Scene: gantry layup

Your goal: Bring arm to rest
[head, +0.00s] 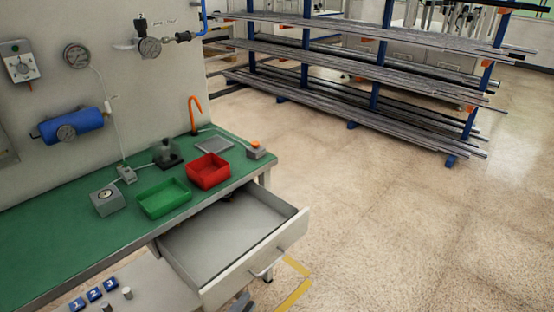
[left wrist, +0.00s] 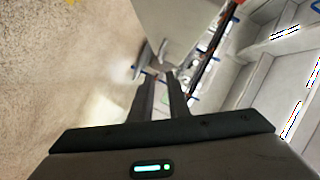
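My left gripper (head: 243,302) shows only as a small dark piece at the bottom edge of the head view, just below the open drawer's front. In the left wrist view its two fingers (left wrist: 162,76) stand apart with a gap between them, and I see nothing held. A pale metal bar, seemingly the drawer handle (left wrist: 142,62), lies near the fingertips in that view; I cannot tell whether they touch it. My right gripper is in neither view.
The grey drawer (head: 220,243) is pulled out under the green-topped bench (head: 60,232). A green tray (head: 165,198), a red tray (head: 208,171) and a gauge box (head: 107,200) stand on the bench. A pipe rack (head: 375,85) stands behind; the floor at right is clear.

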